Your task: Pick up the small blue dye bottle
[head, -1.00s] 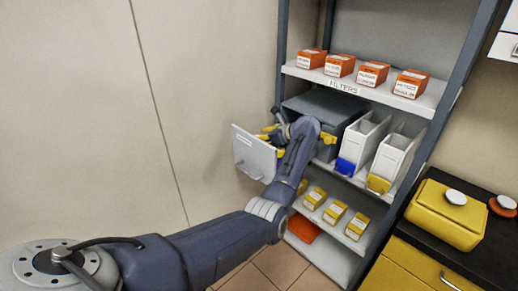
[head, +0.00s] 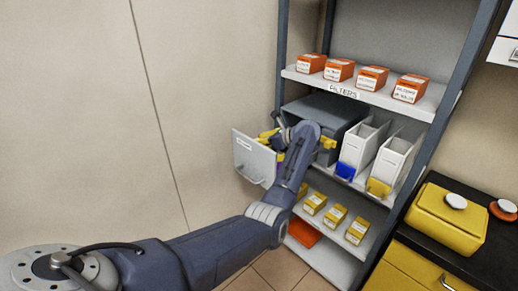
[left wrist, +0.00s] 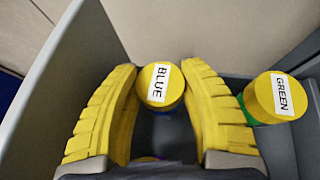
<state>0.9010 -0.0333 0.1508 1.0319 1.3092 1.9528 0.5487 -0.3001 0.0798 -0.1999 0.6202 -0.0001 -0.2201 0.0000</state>
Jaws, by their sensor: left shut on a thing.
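In the left wrist view, a small bottle with a yellow cap labelled BLUE (left wrist: 160,86) stands between the yellow fingers of my left gripper (left wrist: 163,98). The fingers close on both sides of it, inside a grey drawer (left wrist: 62,72). A second bottle with a yellow cap labelled GREEN (left wrist: 275,97) stands to the right, apart from the fingers. In the head view my left gripper (head: 272,140) is at the pulled-out drawer, behind its pale front panel (head: 253,157). The bottles are hidden there. My right gripper is not in view.
The drawer's grey cabinet (head: 330,108) sits on a shelf. White holders (head: 358,142) stand to its right. Orange boxes (head: 339,69) are above and yellow boxes (head: 334,215) below. A yellow case (head: 447,216) rests on the dark counter at right.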

